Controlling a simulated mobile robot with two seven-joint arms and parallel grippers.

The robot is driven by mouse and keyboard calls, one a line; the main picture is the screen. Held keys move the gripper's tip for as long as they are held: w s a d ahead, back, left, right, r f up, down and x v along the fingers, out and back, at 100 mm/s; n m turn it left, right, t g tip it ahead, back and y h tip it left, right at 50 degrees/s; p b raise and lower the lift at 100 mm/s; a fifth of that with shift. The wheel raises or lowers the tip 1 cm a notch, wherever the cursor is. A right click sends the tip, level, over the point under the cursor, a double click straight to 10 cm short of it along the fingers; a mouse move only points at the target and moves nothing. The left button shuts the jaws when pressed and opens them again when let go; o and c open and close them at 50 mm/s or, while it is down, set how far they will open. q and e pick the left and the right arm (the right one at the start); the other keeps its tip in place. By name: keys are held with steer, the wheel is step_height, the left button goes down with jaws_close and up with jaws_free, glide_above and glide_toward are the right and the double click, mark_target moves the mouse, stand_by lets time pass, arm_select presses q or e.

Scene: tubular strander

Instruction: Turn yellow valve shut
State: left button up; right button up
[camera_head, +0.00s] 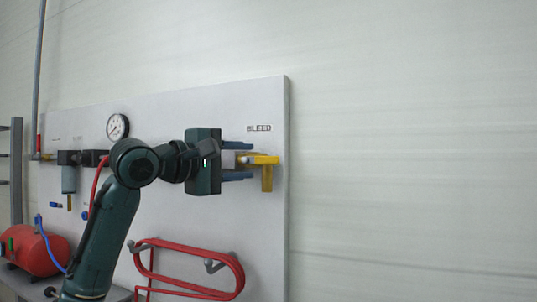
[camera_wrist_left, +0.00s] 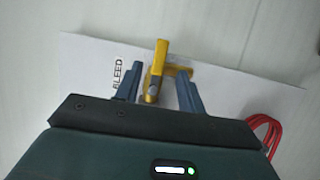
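The yellow valve (camera_head: 266,172) is on the right part of the grey panel, below the "BLEED" label. It has a horizontal yellow handle and a yellow part pointing down. In the left wrist view the yellow valve (camera_wrist_left: 156,66) stands between the fingers. My left gripper (camera_head: 250,161) comes in from the left in the head view. Its two blue fingers are spread apart, one above and one below the handle's level. In the left wrist view the left gripper (camera_wrist_left: 160,80) is open, with gaps between its fingers and the handle. My right gripper does not show.
The panel (camera_head: 262,110) carries a pressure gauge (camera_head: 117,127) and a filter unit (camera_head: 68,178) at left. A red coiled hose (camera_head: 190,245) hangs below my gripper. A red tank (camera_head: 35,252) stands lower left. The wall right of the panel is clear.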

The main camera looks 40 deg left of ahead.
mark_target(265, 160)
arm_select(q)
steer(key=w, duration=0.2)
steer(key=w+p, duration=0.1)
steer(key=w, duration=0.4)
steer(key=shift+d+p, duration=0.3)
steer(key=shift+p, duration=0.1)
steer(key=shift+c, duration=0.6)
jaws_close()
